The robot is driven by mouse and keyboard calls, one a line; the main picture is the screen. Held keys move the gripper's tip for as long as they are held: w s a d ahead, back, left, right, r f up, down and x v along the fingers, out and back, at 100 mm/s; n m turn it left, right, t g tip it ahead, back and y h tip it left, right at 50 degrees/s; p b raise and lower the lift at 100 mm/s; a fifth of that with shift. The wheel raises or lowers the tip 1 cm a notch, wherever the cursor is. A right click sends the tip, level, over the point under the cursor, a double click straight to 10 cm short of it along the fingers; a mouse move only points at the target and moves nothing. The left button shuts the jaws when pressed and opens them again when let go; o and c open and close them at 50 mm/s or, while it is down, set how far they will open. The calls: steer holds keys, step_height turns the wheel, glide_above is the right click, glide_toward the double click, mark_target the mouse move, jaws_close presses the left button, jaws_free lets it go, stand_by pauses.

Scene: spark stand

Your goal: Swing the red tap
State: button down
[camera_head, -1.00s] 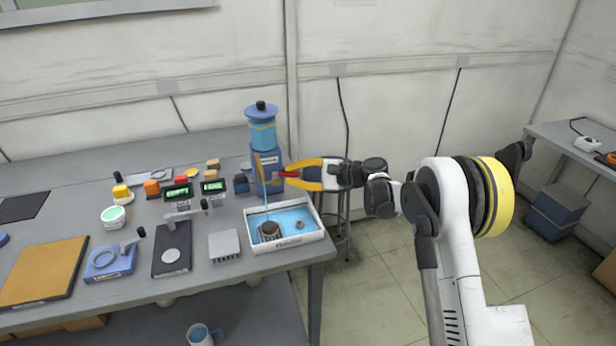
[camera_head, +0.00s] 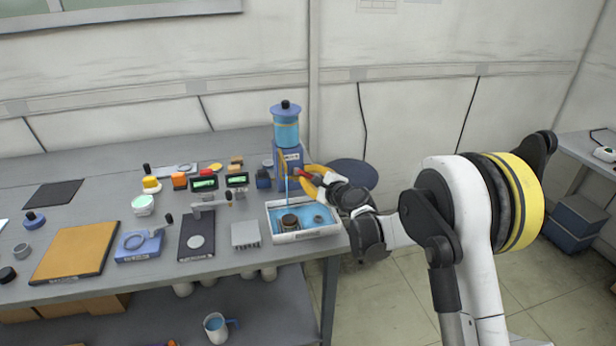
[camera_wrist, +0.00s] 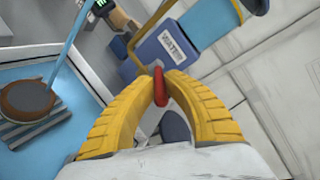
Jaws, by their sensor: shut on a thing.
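The red tap (camera_head: 315,168) is a small red lever on the right side of the blue dispenser (camera_head: 289,158), which carries a clear tank of blue liquid. My gripper (camera_head: 308,171) has yellow fingers and comes in from the lower right. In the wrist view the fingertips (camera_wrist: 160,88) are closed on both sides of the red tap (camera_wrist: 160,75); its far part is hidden.
The bench to the left holds a tan board (camera_head: 75,252), a blue device (camera_head: 139,245), a black plate (camera_head: 197,236) and a grey finned block (camera_head: 245,235). A blue stool (camera_head: 353,173) stands behind my gripper. The floor at the right is open.

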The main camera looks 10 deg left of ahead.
stand_by(0.4)
steer(key=c, duration=1.4)
jaws_free()
steer(key=shift+d, duration=0.1)
steer(key=v, duration=1.2)
